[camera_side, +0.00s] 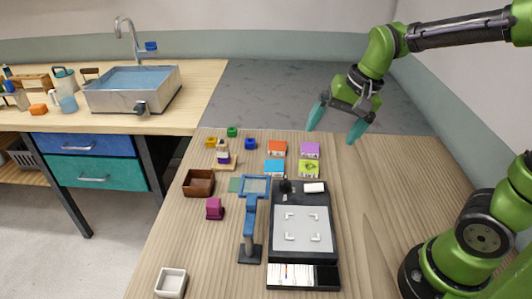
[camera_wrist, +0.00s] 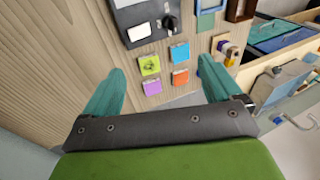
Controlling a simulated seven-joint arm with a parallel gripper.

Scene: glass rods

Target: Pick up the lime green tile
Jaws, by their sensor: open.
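The lime green tile (camera_side: 309,168) lies on the wooden table, just in front of a purple tile (camera_side: 310,150) and to the right of a light blue tile (camera_side: 274,168). An orange tile (camera_side: 277,148) is behind the light blue one. In the wrist view the lime green tile (camera_wrist: 149,65) shows a dark mark on its top and lies between and beyond the fingertips, nearer the left finger. My gripper (camera_side: 337,122) is open and empty, held above the table at its far right. Both teal fingers (camera_wrist: 158,75) show in the wrist view.
A black tray device (camera_side: 333,240) with a grey plate lies in front of the tiles. A blue stand (camera_side: 250,228), a brown box (camera_side: 186,190) and a magenta block (camera_side: 214,208) are to the left. The table's right side is clear.

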